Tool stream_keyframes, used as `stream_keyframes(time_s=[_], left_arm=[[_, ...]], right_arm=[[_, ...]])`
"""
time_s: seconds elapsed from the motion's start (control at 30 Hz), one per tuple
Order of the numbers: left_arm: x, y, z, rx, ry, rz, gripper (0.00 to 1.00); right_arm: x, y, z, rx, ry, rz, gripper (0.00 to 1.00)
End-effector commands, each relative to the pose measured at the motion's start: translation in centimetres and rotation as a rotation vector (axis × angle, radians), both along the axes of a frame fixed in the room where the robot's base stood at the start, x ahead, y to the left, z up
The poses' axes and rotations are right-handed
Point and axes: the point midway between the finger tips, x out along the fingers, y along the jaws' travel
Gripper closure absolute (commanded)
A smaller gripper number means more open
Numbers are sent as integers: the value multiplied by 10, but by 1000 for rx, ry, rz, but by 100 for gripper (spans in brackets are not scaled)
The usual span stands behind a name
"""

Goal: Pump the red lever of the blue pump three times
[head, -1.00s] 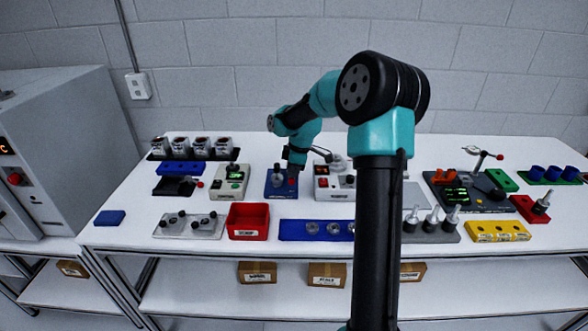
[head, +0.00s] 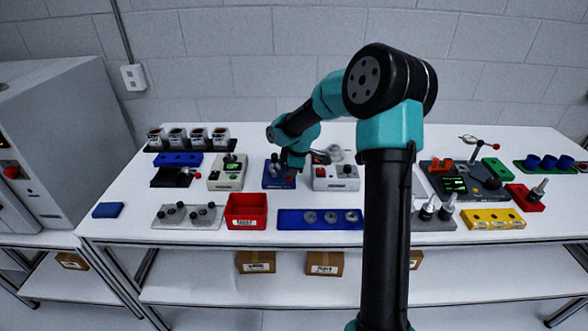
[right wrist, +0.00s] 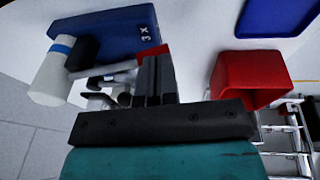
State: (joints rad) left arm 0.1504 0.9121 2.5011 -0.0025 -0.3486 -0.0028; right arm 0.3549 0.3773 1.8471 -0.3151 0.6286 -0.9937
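The blue pump (head: 270,183) stands mid-table, partly hidden by my right gripper (head: 291,174), which is low over its right side. In the right wrist view, the pump's blue base (right wrist: 115,30) carries a "3 X" label, and its grey-white cylinder (right wrist: 55,68) has a blue band. A bit of the red lever (right wrist: 152,50) shows just beyond the tips of my right gripper (right wrist: 157,62). The fingers are shut side by side. They are at the lever, but whether they touch it is hidden. My left gripper is not in view.
A red bin (head: 246,211) and a blue tray (head: 295,219) lie in front.

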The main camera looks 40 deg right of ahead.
Motion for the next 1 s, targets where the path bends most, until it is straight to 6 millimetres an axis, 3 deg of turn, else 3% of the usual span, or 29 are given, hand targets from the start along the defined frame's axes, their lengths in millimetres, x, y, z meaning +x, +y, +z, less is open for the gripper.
stream_keyframes(time_s=[0.17,0.37,1.0], left_arm=[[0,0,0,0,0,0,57],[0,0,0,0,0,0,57],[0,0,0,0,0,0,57]], right_arm=[[-1,4,-4,7,9,4,100],[-5,5,12,4,4,5,100],[-42,11,119,0,-3,6,100]])
